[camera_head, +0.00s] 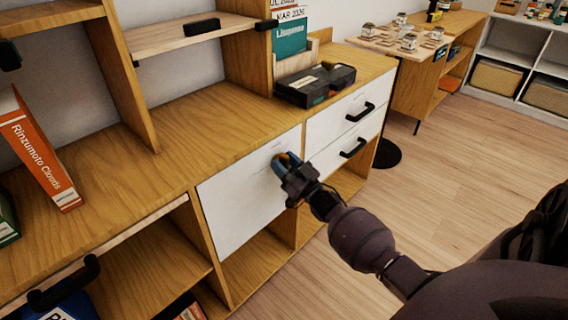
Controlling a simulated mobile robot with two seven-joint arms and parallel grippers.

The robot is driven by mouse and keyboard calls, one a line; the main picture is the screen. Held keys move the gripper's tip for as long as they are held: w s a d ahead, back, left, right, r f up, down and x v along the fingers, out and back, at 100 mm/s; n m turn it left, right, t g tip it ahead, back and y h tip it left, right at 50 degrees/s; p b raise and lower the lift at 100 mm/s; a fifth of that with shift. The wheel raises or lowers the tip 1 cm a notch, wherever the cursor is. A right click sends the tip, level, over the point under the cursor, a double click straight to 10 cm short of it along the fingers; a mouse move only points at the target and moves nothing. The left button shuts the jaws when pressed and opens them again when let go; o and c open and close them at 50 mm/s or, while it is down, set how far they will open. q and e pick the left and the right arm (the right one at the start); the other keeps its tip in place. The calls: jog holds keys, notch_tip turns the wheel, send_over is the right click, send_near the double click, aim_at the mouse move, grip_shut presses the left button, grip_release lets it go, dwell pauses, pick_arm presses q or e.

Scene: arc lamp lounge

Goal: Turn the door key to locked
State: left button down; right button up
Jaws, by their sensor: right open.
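The white cabinet door (236,208) is closed, in the front of the wooden sideboard. My right gripper (284,164) is at the door's upper right part, with its jaws open close to the panel. A small brass-coloured piece (291,157), apparently the door key, shows at the fingertips. The gripper hides most of it, so I cannot tell its turn angle or whether the fingers touch it. My left gripper is not in view.
Two white drawers with black handles (360,111) are right of the door. The sideboard top (215,137) holds a black case (315,84) and an orange book (38,150). A black round base (386,153) stands on the floor. Open floor lies to the right.

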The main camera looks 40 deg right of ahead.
jog(key=shift+c, duration=0.4)
grip_shut()
